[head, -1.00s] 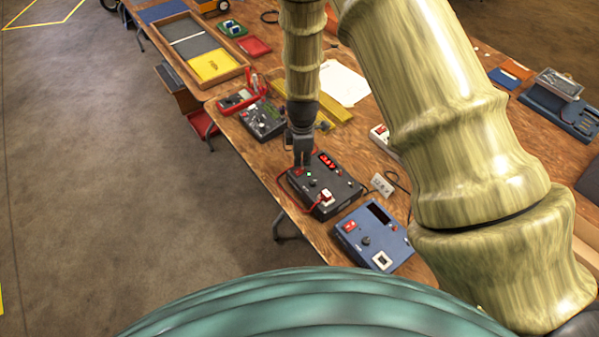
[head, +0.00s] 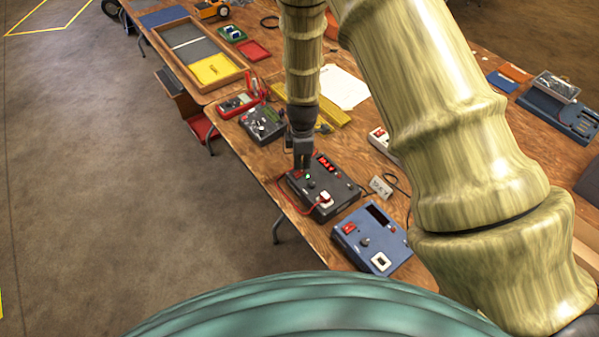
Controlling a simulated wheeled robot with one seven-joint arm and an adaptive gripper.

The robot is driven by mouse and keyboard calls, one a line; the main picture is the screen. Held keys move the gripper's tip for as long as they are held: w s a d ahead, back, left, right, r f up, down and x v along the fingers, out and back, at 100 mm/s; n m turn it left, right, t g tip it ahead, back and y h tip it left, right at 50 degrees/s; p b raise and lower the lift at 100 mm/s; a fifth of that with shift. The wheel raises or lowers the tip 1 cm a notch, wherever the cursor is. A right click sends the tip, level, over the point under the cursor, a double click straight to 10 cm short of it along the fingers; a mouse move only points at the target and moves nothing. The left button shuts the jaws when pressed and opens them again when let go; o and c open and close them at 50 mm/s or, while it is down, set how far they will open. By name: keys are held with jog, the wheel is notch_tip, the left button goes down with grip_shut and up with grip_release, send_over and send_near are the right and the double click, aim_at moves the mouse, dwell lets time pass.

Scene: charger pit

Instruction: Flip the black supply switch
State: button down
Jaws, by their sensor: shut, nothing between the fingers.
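The black supply (head: 323,205) sits on the wooden bench in the head view. It has a lit red display (head: 326,163), a small green light (head: 308,177), a knob and a white plug (head: 326,198) with a red cable. Its red switch (head: 297,174) is at the far left corner of the top, mostly hidden by my gripper, so its position cannot be told. My gripper (head: 302,165) points down with its fingers together and empty, right at the switch. Whether it touches the switch is unclear.
A blue supply (head: 370,238) with its own red switch stands close in front, its display dark. A dark device (head: 262,123) and a red meter (head: 236,104) lie behind to the left. A white socket (head: 381,187) is to the right. Floor is open left of the bench.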

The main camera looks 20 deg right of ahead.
aim_at(302, 171)
jog(key=shift+w+f, duration=0.15)
jog(key=shift+w, duration=0.05)
jog(key=shift+s, duration=0.15)
jog(key=shift+f+b, duration=0.65)
jog(key=shift+f, duration=0.45)
dwell(1.1)
jog(key=shift+r+p, duration=2.25)
jog(key=shift+r, duration=1.3)
